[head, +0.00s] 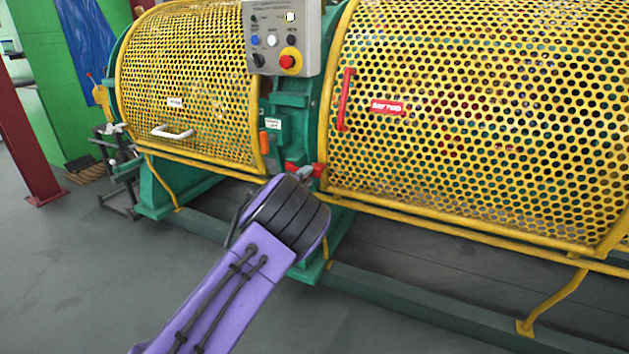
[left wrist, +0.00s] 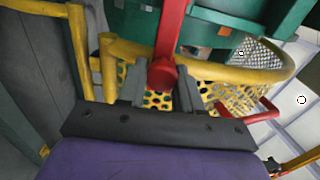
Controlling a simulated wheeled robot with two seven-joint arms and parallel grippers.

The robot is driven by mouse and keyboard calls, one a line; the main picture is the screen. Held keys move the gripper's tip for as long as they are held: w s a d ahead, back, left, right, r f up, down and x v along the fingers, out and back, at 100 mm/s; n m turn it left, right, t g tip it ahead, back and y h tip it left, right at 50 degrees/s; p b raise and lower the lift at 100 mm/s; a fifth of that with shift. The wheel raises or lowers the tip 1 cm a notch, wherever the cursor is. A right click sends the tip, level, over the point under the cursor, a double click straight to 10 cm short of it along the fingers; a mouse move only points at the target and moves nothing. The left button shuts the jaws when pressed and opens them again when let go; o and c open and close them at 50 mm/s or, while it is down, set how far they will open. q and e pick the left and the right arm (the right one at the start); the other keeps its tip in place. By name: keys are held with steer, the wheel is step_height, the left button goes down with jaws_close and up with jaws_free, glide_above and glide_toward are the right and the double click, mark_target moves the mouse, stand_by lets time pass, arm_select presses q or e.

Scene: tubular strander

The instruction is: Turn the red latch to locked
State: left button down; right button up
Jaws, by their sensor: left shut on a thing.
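The red latch (head: 319,170) sits low on the green post between the two yellow mesh guards. In the left wrist view the red latch (left wrist: 162,72) is a red bar with a rounded end, and that end lies between my two fingers. My left gripper (head: 304,173) reaches up to it from below and is shut on it; it also shows in the left wrist view (left wrist: 161,88). My wrist hides part of the latch in the head view. I cannot read any lock marking. My right gripper is not in view.
The right yellow guard (head: 470,130) has a red handle (head: 345,100) and a red "BAY TWO" label (head: 388,108). The left guard (head: 190,75) has a white handle (head: 172,133). A control box (head: 283,38) hangs above the post. Grey floor (head: 75,270) is open at left.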

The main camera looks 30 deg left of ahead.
arm_select(q)
steer(key=shift+s+a+f, duration=0.1)
steer(key=shift+a+f, duration=0.05)
stand_by(0.4)
steer(key=c, duration=0.8)
jaws_free()
steer(key=shift+a, duration=0.1)
steer(key=shift+c, duration=0.2)
steer(key=s+d+p, duration=0.1)
steer(key=s, duration=0.9)
steer(key=shift+s+d, duration=0.25)
steer(key=shift+d, duration=0.05)
